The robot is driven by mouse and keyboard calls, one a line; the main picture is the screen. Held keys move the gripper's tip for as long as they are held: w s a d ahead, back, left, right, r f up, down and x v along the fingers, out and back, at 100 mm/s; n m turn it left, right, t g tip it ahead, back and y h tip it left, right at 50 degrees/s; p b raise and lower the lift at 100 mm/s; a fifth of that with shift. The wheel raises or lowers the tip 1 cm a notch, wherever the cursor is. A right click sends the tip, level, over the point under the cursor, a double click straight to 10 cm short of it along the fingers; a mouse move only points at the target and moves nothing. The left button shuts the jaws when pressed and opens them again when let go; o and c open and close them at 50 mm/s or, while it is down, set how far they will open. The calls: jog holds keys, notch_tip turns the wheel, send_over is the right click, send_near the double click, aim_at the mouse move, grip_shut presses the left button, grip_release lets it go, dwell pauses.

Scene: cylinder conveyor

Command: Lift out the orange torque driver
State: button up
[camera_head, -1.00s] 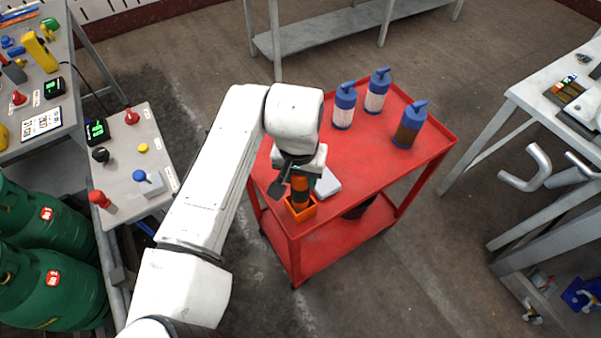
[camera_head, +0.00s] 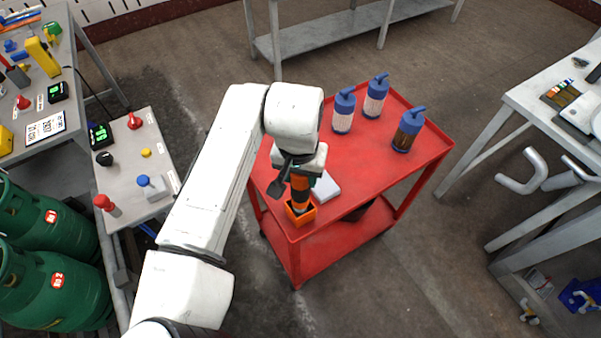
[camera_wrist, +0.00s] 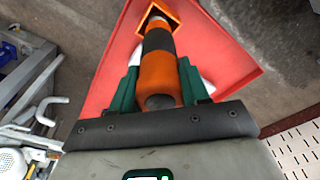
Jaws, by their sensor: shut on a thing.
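The orange torque driver (camera_head: 300,187) has a dark band around its body and is held upright at the front left of the red cart. Its lower end is at or just inside the small orange square holder (camera_head: 301,213); the head view does not show how deep. In the wrist view the driver (camera_wrist: 158,70) points away from me toward the open holder (camera_wrist: 152,14). My gripper (camera_wrist: 158,88) is shut on the driver, with a green finger on each side of it. In the head view my gripper (camera_head: 300,180) partly hides the driver's top.
The red cart (camera_head: 385,175) carries a pale grey box (camera_head: 326,186) close beside the driver. Several blue-capped bottles stand toward the back, one brown (camera_head: 408,130). A panel with knobs (camera_head: 135,165) is at left. Open floor lies right of the cart.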

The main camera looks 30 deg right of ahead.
jog(key=shift+r+p, duration=2.1)
jog(key=shift+r, duration=0.55)
